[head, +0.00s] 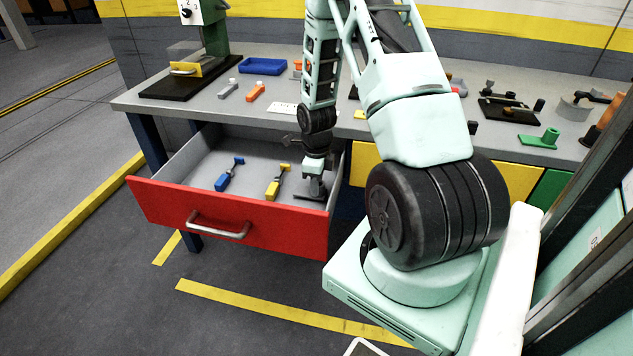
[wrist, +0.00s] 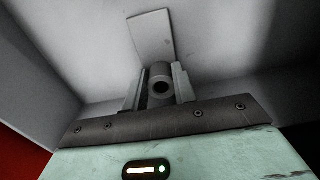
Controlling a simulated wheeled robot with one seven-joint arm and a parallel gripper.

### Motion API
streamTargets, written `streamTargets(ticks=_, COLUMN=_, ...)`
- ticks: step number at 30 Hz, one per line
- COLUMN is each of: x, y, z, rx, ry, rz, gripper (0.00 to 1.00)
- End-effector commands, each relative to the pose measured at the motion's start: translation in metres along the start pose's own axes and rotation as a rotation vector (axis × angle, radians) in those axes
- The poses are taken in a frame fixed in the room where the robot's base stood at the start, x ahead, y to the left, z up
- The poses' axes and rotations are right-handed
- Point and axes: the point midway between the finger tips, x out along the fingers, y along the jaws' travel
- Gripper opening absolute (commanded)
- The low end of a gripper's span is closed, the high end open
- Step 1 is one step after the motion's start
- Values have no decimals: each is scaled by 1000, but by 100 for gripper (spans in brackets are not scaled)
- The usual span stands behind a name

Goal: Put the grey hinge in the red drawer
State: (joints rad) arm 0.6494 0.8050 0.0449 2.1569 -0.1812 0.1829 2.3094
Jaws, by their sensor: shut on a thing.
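The red drawer (head: 285,228) is pulled open below the grey workbench and shows its grey inside. My gripper (head: 314,178) reaches down into the right front part of the drawer, near its right wall. In the wrist view my gripper (wrist: 159,92) is shut on the grey hinge (wrist: 160,82). The round barrel of the hinge sits between the fingers, and a flat leaf points away from them. The hinge (head: 313,190) is small and partly hidden in the head view. I cannot tell whether it touches the drawer floor.
A blue-handled tool (head: 223,182) and a yellow-handled tool (head: 273,187) lie in the drawer, left of my gripper. The drawer floor farther left is clear. A blue tray (head: 262,66), an orange marker-like piece (head: 256,91) and a green part (head: 540,139) stand on the bench.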

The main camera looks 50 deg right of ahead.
Motion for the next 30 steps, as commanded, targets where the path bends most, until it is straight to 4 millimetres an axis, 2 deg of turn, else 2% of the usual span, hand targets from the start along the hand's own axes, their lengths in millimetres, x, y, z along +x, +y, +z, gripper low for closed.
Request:
streamTargets(ticks=27, x=10, y=0, z=0, rx=-1, ry=0, rz=0, gripper=0)
streamTargets(ticks=28, x=9, y=0, z=0, rx=0, ry=0, rz=0, gripper=35)
streamTargets(ticks=30, x=9, y=0, z=0, rx=0, ry=0, rz=0, gripper=52)
